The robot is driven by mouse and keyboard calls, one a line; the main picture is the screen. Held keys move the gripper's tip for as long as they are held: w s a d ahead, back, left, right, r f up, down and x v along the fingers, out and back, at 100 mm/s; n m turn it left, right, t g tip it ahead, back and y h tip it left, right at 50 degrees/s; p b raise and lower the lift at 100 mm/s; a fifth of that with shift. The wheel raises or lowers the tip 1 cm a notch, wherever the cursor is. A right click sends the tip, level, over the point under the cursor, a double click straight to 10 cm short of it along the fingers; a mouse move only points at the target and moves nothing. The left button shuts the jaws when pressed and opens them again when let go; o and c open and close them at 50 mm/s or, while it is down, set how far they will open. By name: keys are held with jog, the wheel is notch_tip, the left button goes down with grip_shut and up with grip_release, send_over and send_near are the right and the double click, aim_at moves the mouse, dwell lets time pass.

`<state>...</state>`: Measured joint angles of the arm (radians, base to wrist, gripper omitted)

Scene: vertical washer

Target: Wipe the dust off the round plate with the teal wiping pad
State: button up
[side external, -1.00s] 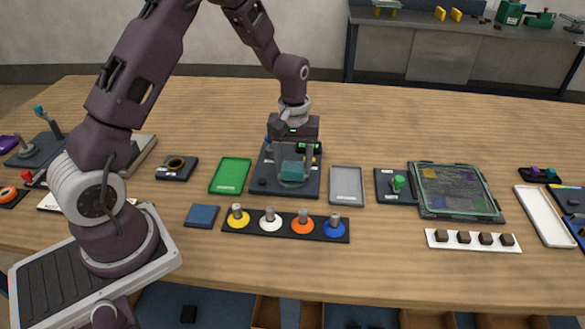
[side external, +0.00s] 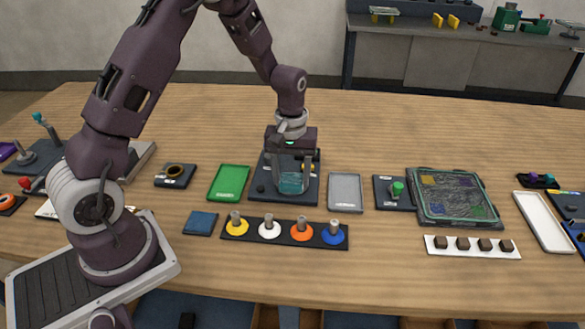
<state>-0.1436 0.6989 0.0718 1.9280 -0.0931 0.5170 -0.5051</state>
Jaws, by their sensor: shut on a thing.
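My gripper (side external: 292,178) points down over a dark station base (side external: 272,199) near the middle of the table. It is shut on the teal wiping pad (side external: 291,184), which sits low between the fingers, close to the base. A pale, see-through shape surrounds the pad and fingers; I cannot tell whether it is the round plate. My gripper hides much of the station, and I cannot make out any dust or whether the pad touches a surface.
A green tray (side external: 229,182) lies left of the station and a grey tray (side external: 345,193) right of it. In front is a black strip (side external: 285,233) with coloured discs and pegs, beside a blue square (side external: 201,223). A framed panel (side external: 455,197) lies to the right.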

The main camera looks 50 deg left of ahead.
jog(key=shift+s+d, duration=0.6)
jog(key=shift+r, duration=4.1)
